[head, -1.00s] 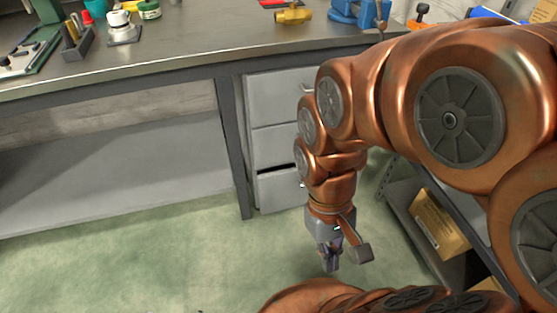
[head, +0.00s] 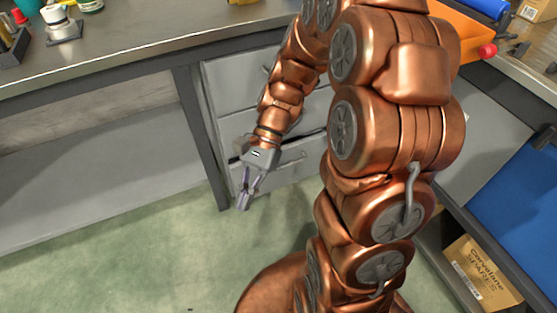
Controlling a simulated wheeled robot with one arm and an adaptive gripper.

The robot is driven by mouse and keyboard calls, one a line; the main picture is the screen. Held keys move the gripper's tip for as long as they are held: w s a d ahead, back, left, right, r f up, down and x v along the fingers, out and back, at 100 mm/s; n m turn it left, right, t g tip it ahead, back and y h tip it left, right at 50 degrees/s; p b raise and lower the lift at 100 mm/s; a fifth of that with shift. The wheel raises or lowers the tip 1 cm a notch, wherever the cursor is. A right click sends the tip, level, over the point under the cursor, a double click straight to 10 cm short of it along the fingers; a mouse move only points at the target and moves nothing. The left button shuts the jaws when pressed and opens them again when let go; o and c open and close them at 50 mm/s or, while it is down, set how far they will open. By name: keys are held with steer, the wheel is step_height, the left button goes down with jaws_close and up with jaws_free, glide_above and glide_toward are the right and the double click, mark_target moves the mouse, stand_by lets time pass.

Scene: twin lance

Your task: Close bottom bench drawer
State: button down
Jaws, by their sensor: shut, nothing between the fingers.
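The bench's grey drawer stack (head: 232,90) stands under the worktop, partly hidden by my arm. The bottom drawer (head: 300,171) has a bar handle on its front. A dark gap shows along its top edge, so it appears to stand slightly open. My gripper (head: 243,205) points down and is shut and empty. In the picture it overlaps the left end of the bottom drawer's front, near the bench leg. I cannot tell whether it touches the drawer.
The bench leg (head: 204,140) stands just left of the drawers. The green floor (head: 130,265) in front is clear. At right, a cardboard box (head: 482,275) sits on a low shelf beside a blue panel (head: 530,195). Small items stand on the worktop (head: 150,45).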

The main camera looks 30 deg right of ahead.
mark_target(280, 169)
steer(key=w+d+f+m+t+y, duration=0.4)
steer(key=w+d+f+m, duration=0.2)
steer(key=w+m, duration=0.25)
steer(key=w+d+f+m+t+y, duration=0.4)
steer(key=w+d+f+m, duration=0.2)
steer(key=w+m, duration=0.25)
steer(key=s+d+f+m+t+h+b, duration=0.15)
steer(key=d+f+m+t+h, duration=0.35)
steer(key=d+f+m+t, duration=0.95)
steer(key=w+a+f+m+g+b, duration=0.1)
steer(key=w, duration=0.2)
steer(key=w+a+f+g+b, duration=0.1)
steer(key=w, duration=0.2)
steer(key=w+a+f+m+g+b, duration=0.1)
steer(key=w+f, duration=0.1)
steer(key=w, duration=0.2)
steer(key=shift+a+f+m, duration=0.1)
steer(key=shift+a+m, duration=0.05)
steer(key=shift+m, duration=0.2)
steer(key=shift+w, duration=0.65)
